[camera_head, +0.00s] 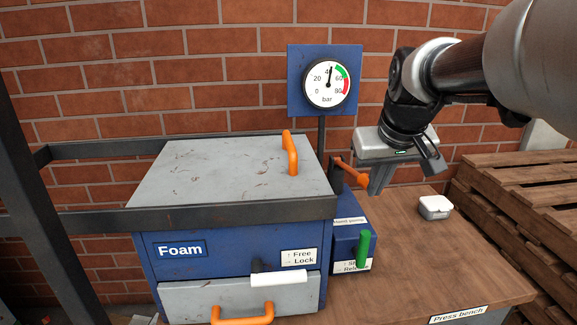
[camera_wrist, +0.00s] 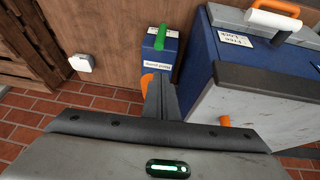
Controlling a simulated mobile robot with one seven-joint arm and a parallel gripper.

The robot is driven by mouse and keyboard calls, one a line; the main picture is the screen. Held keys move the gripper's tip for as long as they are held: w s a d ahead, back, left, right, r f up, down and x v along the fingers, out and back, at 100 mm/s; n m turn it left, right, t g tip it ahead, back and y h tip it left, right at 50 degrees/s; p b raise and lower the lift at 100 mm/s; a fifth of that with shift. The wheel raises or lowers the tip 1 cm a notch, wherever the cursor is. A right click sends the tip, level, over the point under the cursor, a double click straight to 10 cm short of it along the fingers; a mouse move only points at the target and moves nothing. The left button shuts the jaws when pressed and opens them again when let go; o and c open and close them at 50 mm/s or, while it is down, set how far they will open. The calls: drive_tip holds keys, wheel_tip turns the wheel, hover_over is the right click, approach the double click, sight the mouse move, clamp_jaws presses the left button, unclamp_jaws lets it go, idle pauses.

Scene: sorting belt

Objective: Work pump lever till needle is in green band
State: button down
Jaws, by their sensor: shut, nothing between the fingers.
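The gauge (camera_head: 327,84) has its needle close to straight up near the 40 mark, just left of the green band. The orange pump lever (camera_head: 351,172) sticks out to the right above the blue hand pump box (camera_head: 347,240). My gripper (camera_head: 376,190) is shut and empty at the lever's outer end; I cannot tell if they touch. In the wrist view the shut fingers of my gripper (camera_wrist: 158,92) cover part of the lever, whose orange end (camera_wrist: 146,80) shows beside them. A green valve handle (camera_head: 363,248) stands upright on the pump box.
A blue Foam press (camera_head: 230,249) with a grey lid, orange handles and a white-gripped Free/Lock lever (camera_head: 279,277) stands left of the pump. A small white box (camera_head: 434,207) lies on the wooden bench (camera_head: 430,265). Pallets (camera_head: 520,200) stand at right.

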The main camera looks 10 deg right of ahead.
drive_tip(key=shift+s+v, duration=0.2)
drive_tip(key=shift+v, duration=1.85)
drive_tip(key=shift+f, duration=0.1)
drive_tip(key=s+a+f, duration=0.3)
drive_tip(key=s+a, duration=0.2)
drive_tip(key=s, duration=0.2)
drive_tip(key=s+a+f, duration=0.4)
drive_tip(key=s, duration=0.3)
wheel_tip(320, 180, up, 17)
drive_tip(key=s+p, duration=0.1)
drive_tip(key=p, duration=1.7)
drive_tip(key=shift+s+a+y, duration=0.15)
drive_tip(key=shift+a+y, duration=0.2)
drive_tip(key=shift+y, duration=0.05)
